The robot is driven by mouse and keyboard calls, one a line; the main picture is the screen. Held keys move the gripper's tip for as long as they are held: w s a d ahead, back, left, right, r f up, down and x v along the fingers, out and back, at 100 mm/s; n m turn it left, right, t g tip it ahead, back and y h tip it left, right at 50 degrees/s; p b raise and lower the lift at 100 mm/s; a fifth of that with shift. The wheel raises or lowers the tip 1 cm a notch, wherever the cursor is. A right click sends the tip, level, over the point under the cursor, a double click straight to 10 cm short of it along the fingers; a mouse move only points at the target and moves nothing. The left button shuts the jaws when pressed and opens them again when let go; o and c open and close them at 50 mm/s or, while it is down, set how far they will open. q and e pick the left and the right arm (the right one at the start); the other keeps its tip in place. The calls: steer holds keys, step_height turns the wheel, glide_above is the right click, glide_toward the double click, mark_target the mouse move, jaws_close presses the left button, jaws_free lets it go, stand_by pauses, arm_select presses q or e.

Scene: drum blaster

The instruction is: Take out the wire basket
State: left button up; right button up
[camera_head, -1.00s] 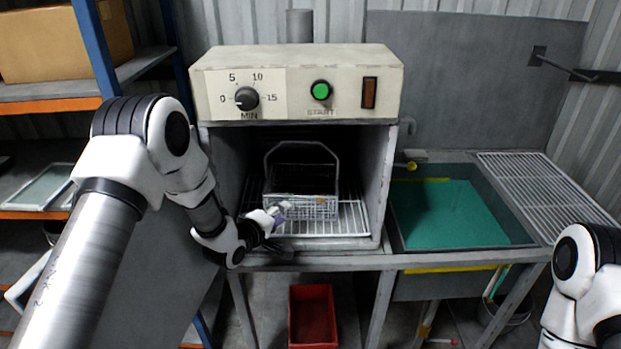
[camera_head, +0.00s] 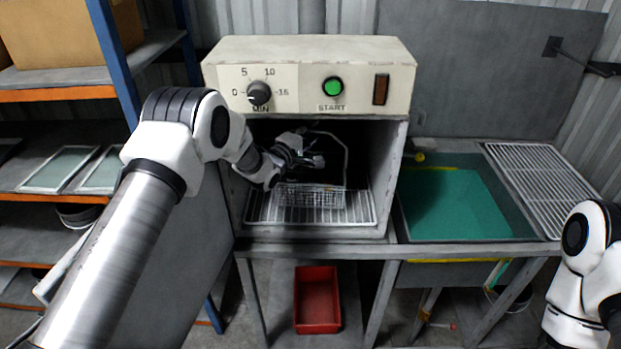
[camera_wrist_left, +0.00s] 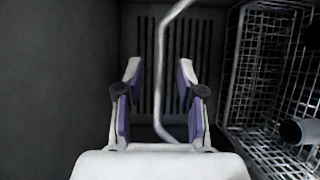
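The wire basket (camera_head: 310,196) stands on the wire rack (camera_head: 262,212) inside the open chamber of the machine (camera_head: 312,70). Its thin metal handle (camera_head: 345,150) arches above it. My left gripper (camera_head: 318,160) is inside the chamber, above the basket near the handle. In the left wrist view my left gripper (camera_wrist_left: 159,80) is open, and the handle (camera_wrist_left: 160,75) runs between its two purple-padded fingers without visible contact. The basket's mesh (camera_wrist_left: 262,70) is at the right there, with a grey cylindrical part (camera_wrist_left: 300,131) in it. My right gripper is out of view; only its arm shows.
The chamber's side walls (camera_head: 384,175) and top closely surround my left arm. A sink (camera_head: 455,205) with a teal bottom and a drain grid (camera_head: 540,180) lie to the right. A red bin (camera_head: 317,300) is below. A shelf (camera_head: 60,175) stands at the left.

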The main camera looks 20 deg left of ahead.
arm_select(q)
jaws_close()
steer(key=shift+r, duration=0.1)
steer(key=shift+b, duration=0.4)
step_height(320, 180, up, 7)
steer(key=b, duration=0.3)
steer(key=s+d+b, duration=0.2)
steer(key=s+b, duration=0.1)
steer(key=s, duration=0.6)
steer(key=s+d+b, duration=0.2)
steer(key=s+d, duration=0.1)
steer(key=s, duration=0.7)
steer(key=shift+d+b, duration=0.2)
steer(key=shift+b, duration=0.2)
